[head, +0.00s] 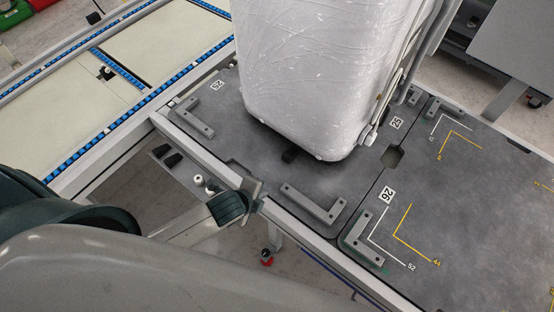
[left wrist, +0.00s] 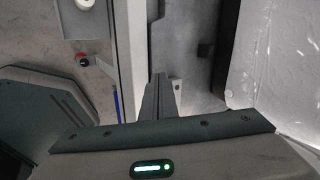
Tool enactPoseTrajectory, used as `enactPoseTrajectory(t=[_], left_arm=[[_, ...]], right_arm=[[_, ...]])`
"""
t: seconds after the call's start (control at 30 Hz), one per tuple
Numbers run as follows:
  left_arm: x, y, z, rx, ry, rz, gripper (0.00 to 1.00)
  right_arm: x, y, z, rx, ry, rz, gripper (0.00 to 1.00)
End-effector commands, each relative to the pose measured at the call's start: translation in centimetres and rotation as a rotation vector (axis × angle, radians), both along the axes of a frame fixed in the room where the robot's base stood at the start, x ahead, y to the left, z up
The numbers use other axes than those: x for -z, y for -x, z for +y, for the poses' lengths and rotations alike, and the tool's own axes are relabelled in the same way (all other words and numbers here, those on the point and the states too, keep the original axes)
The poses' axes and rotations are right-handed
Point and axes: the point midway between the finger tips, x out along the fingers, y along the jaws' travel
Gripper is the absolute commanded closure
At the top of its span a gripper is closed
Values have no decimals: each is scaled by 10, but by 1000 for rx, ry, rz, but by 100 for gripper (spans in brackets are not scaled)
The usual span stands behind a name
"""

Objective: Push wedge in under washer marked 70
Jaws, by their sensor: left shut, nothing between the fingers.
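A washer wrapped in clear film (head: 310,75) stands upright on the dark grey platform; it also shows at the right of the left wrist view (left wrist: 280,75). No mark 70 is readable on it. My left gripper (head: 254,192) is shut and empty over the platform's near edge, apart from the block. My right gripper is not in view.
Grey angle brackets (head: 315,205) stand on the platform (head: 470,225), with number plates and painted corner lines. A metal rail (head: 215,160) borders its near side. A roller conveyor (head: 60,110) runs at the left. The platform's right part is clear.

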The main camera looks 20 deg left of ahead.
Motion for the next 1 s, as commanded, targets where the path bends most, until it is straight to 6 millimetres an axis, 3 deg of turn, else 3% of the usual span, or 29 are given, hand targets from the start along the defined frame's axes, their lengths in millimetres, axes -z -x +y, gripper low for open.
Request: enactPoseTrajectory(t=[0.23,0.5,0.7,1.0], left_arm=[[-29,-29,-1,577,-377,-187,100],[-46,-37,13,1146,-805,-347,100],[-50,-36,22,1344,-963,-395,100],[-50,-36,23,1375,-987,-401,100]], right_arm=[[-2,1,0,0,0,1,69],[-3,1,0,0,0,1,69],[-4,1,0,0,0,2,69],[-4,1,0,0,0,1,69]])
